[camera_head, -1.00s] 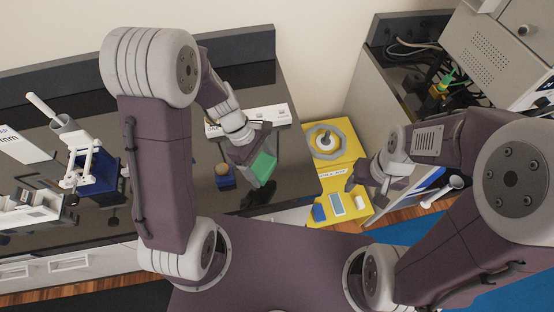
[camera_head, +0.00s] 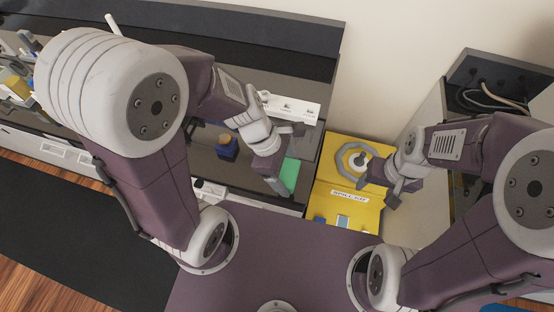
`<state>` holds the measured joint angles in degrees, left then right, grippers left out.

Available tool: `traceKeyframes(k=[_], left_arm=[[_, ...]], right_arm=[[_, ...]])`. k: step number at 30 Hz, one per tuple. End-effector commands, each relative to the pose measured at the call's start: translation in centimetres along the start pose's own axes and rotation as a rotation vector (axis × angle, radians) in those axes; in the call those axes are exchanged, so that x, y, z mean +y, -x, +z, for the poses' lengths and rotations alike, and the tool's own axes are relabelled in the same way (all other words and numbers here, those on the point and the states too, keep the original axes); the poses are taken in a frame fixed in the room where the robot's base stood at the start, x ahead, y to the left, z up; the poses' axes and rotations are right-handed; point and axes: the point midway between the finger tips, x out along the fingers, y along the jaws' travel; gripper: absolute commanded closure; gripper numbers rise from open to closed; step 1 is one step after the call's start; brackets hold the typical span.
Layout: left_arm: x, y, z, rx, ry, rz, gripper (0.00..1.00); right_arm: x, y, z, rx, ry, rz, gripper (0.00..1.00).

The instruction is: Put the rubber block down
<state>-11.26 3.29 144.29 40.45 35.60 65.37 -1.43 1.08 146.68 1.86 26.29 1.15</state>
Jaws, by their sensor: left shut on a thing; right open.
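The green rubber block (camera_head: 290,174) is at the right end of the dark bench top. My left gripper (camera_head: 282,168) is shut on it and points down and to the right. The gripper hides part of the block. I cannot tell whether the block touches the bench or hangs just above it. My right gripper (camera_head: 382,187) is open and empty, to the right, over the right part of the yellow platform.
The yellow platform (camera_head: 330,206) with a grey ring (camera_head: 343,160) and a label lies right of the bench. A blue holder (camera_head: 227,150) with a tan top stands left of my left gripper. A white strip (camera_head: 290,107) lies behind it. Cables (camera_head: 490,97) are at the right.

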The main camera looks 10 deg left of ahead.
Motion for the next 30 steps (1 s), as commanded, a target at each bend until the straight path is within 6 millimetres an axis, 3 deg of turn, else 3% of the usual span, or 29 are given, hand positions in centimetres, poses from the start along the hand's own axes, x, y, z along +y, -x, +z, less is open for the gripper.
traceKeyframes(k=[5, 13, 18, 24, 30], left_arm=[[0.7, -0.4, -0.7, 0.001, 0.004, -0.001, 0.82], [7.0, -3.0, -5.6, 0.0, 0.007, -0.002, 0.82], [9.7, -4.1, -7.5, 0.0, 0.001, -0.002, 0.82], [10.2, -4.6, -8.1, 0.0, 0.0, -0.001, 0.82], [10.1, -7.3, -9.2, 0.0, 0.001, -0.004, 0.82]], right_arm=[[0.0, -0.3, 0.0, 0.0, 0.0, 0.0, 0.36], [0.0, -1.0, 0.1, 0.0, 0.0, 0.0, 0.36], [0.0, -0.8, 0.1, 0.0, 0.0, 0.0, 0.36], [0.0, -0.9, 0.1, 0.0, 0.0, 0.0, 0.36], [0.0, -1.1, 0.1, 0.0, 0.0, 0.0, 0.36]])
